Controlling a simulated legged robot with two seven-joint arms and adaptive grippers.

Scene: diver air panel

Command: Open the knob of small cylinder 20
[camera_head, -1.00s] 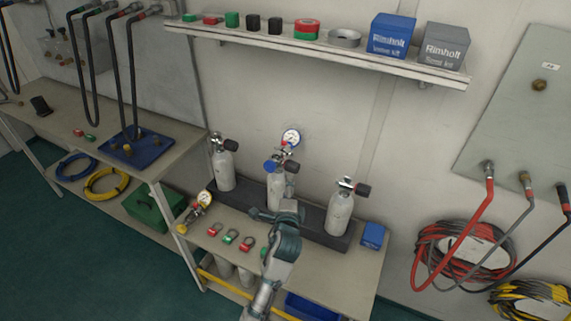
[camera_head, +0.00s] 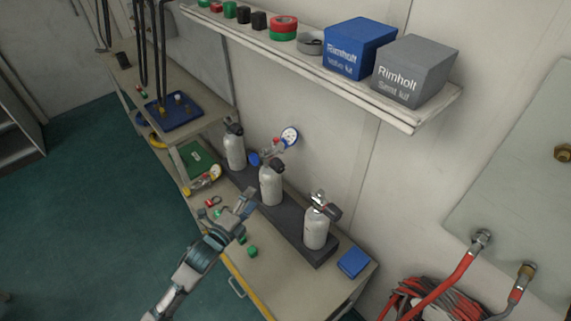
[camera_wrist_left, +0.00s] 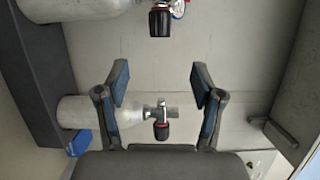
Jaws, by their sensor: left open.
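Three small grey cylinders stand in a dark rack (camera_head: 268,215): a left one (camera_head: 235,152), a middle one (camera_head: 271,185) and a right one (camera_head: 315,230). Each has a valve with a dark knob on top; I cannot read any number. The right cylinder's knob (camera_head: 333,211) sticks out to the right. My left gripper (camera_head: 243,203) is open and empty, in front of the middle cylinder. My right gripper is not seen.
A gauge (camera_head: 289,136) stands behind the middle cylinder. A blue box (camera_head: 354,263) lies right of the rack. A green item (camera_head: 252,252) lies on the bench front. A shelf (camera_head: 340,81) with boxes overhangs the back. Red hoses (camera_head: 455,277) hang at right.

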